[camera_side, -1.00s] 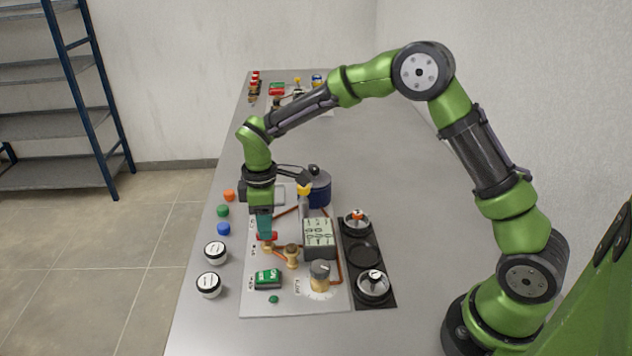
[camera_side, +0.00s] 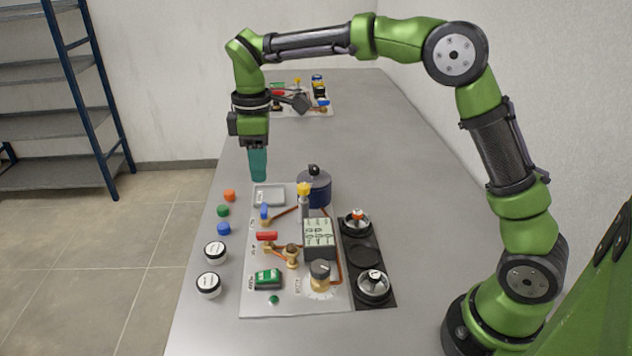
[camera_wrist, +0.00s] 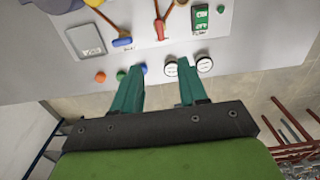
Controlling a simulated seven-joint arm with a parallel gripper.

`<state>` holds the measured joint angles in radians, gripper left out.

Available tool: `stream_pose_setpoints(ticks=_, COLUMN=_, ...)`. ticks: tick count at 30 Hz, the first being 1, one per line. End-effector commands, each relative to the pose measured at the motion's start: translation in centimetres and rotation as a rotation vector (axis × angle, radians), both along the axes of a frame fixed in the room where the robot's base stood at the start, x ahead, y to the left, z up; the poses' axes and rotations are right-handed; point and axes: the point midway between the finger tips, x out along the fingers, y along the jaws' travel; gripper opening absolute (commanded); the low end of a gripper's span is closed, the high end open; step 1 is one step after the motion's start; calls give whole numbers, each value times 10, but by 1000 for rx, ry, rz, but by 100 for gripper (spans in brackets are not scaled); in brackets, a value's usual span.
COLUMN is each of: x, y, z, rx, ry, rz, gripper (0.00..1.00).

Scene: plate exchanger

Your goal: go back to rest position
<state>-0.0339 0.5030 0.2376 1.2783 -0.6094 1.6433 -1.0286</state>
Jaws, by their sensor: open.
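My gripper (camera_side: 258,164) hangs in the air above the table, near the back left corner of the exchanger panel (camera_side: 262,306). Its two teal fingers point down, and in the wrist view my gripper (camera_wrist: 160,88) shows them apart with nothing between them. The red-handled valve (camera_side: 267,236) and the blue-handled valve (camera_side: 265,213) stand on the panel, clear of the fingers. My arm is raised over the table.
Orange (camera_side: 229,195), green (camera_side: 223,210) and blue (camera_side: 223,229) caps and two white-topped jars (camera_side: 209,283) stand left of the panel. A dark blue pot (camera_side: 317,190) stands at its back right. A second panel (camera_side: 318,110) lies farther back.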

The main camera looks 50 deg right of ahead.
Motion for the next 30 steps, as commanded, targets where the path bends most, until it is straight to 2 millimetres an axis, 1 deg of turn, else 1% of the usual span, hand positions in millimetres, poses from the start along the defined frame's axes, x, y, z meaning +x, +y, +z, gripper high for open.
stream_pose_setpoints(ticks=4, x=0, y=0, z=0, rx=-1, ry=-1, rz=-7, gripper=43)
stream_pose_setpoints(ticks=7, x=4, y=0, z=-1, rx=2, ry=-18, rz=-49, gripper=43)
stream_pose_setpoints(ticks=8, x=3, y=1, z=-4, rx=5, ry=-18, rz=-71, gripper=43)
stream_pose_setpoints(ticks=9, x=0, y=2, z=-13, rx=10, ry=-11, rz=-109, gripper=43)
stream_pose_setpoints(ticks=11, x=-8, y=1, z=-17, rx=20, ry=-18, rz=-178, gripper=43)
stream_pose_setpoints(ticks=14, x=-29, y=-3, z=-13, rx=42, ry=-52, rz=-307, gripper=43)
stream_pose_setpoints(ticks=20, x=-82, y=-18, z=7, rx=120, ry=-147, rz=-581, gripper=43)
stream_pose_setpoints(ticks=24, x=-128, y=-31, z=18, rx=210, ry=-226, rz=-789, gripper=43)
stream_pose_setpoints(ticks=30, x=-190, y=-48, z=22, rx=368, ry=-329, rz=-1033, gripper=43)
